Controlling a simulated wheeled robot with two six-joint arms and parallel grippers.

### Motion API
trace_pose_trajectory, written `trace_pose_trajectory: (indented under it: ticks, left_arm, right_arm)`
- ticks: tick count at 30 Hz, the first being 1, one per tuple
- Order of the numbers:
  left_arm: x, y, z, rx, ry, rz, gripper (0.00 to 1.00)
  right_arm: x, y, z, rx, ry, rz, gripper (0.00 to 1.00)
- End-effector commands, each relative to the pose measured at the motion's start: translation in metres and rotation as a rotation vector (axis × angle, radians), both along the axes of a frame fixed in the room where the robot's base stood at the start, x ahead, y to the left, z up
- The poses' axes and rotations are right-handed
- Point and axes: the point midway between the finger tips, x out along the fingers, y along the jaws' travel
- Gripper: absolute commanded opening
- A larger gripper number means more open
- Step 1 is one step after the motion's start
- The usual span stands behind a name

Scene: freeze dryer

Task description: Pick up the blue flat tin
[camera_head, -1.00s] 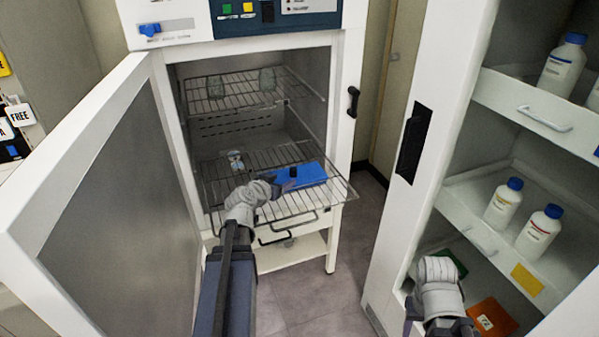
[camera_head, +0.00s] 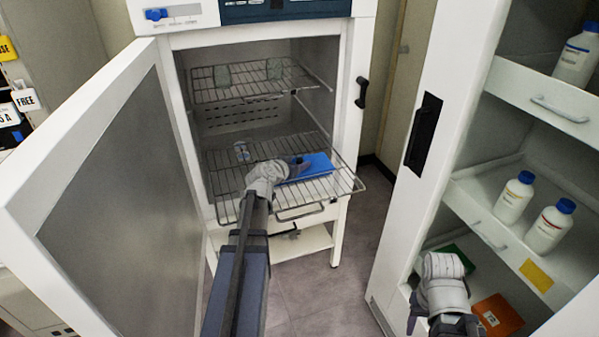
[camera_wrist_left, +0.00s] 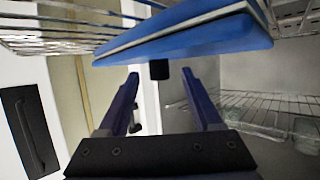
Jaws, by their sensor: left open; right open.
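The blue flat tin (camera_head: 319,166) lies on the lower wire rack of the open freeze dryer, toward its right front. My left gripper (camera_head: 300,167) is at the tin's near left side, partly overlapping it in the head view. In the left wrist view the tin (camera_wrist_left: 190,40) spans the top, and my left gripper's two fingers (camera_wrist_left: 159,77) are apart and point at it. A small black block (camera_wrist_left: 159,69) at the tin's edge shows between the fingertips, with gaps on both sides.
The freeze dryer door (camera_head: 105,190) stands open at left. The lower rack (camera_head: 305,209) sticks out at the front; an upper rack (camera_head: 245,90) holds small containers. The right cabinet holds white bottles (camera_head: 549,228), with an orange item (camera_head: 497,315) low down. Floor shows between both units.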

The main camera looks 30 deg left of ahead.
Motion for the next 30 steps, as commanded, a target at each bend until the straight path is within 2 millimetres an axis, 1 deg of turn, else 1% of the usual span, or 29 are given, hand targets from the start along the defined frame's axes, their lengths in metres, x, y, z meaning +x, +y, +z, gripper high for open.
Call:
trace_pose_trajectory:
  ticks: [1, 2, 8, 11, 26, 30]
  left_arm:
    - [0.0075, 0.0011, -0.0051, 0.0, 0.0, -0.001, 0.67]
    - [0.0089, 0.001, -0.0053, 0.0, 0.0, -0.001, 0.67]
    - [0.0083, 0.0003, -0.0041, -0.001, 0.0, 0.0, 0.67]
    - [0.0083, 0.0003, -0.0041, -0.001, 0.0, 0.0, 0.57]
    - [0.008, 0.0003, -0.0041, 0.0, 0.0, 0.0, 0.01]
    - [0.008, 0.0003, -0.0041, 0.0, 0.0, 0.0, 0.0]
  right_arm:
    - [0.0, 0.0, -0.005, 0.0, 0.0, 0.0, 0.5]
    - [0.0, 0.0, -0.0053, 0.0, 0.0, 0.0, 0.5]
    - [0.0, 0.0, -0.004, 0.0, 0.0, 0.0, 0.5]
    - [0.0, 0.0, -0.004, 0.0, 0.0, 0.0, 0.5]
    - [0.0, 0.0, -0.004, 0.0, 0.0, 0.0, 0.5]
    - [0.0, 0.0, -0.004, 0.0, 0.0, 0.0, 0.5]
